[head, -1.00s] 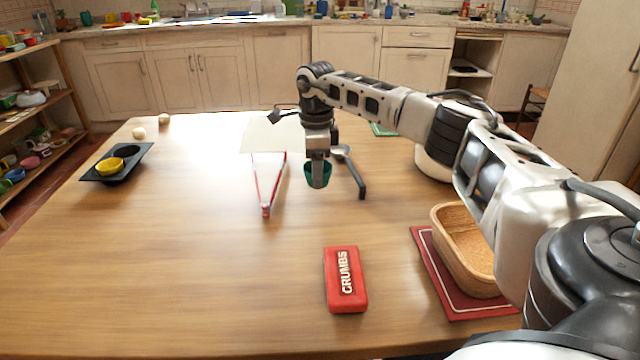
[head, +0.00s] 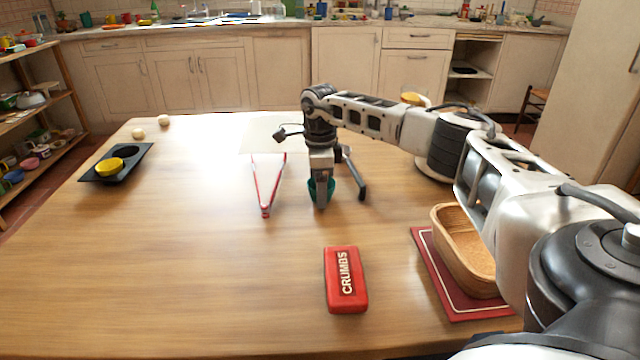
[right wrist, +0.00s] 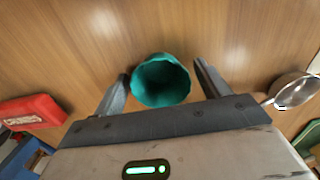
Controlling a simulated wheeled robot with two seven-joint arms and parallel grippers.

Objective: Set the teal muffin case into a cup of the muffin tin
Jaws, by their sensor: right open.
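The teal muffin case (head: 330,187) is near the middle of the table, partly hidden by my right gripper (head: 320,198). In the right wrist view the case (right wrist: 161,82) shows its open mouth between the two fingers of my right gripper (right wrist: 160,85), which stand apart on either side. I cannot tell whether the case rests fully on the table. The dark muffin tin (head: 92,177) lies at the far left of the table. A yellow case (head: 110,165) sits in its nearer cup; the farther cup looks empty. My left gripper is not in view.
A red crumbs box (head: 345,280) and a basket (head: 450,240) on a red mat are nearer. Two pale balls (head: 138,133) lie beyond the tin.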

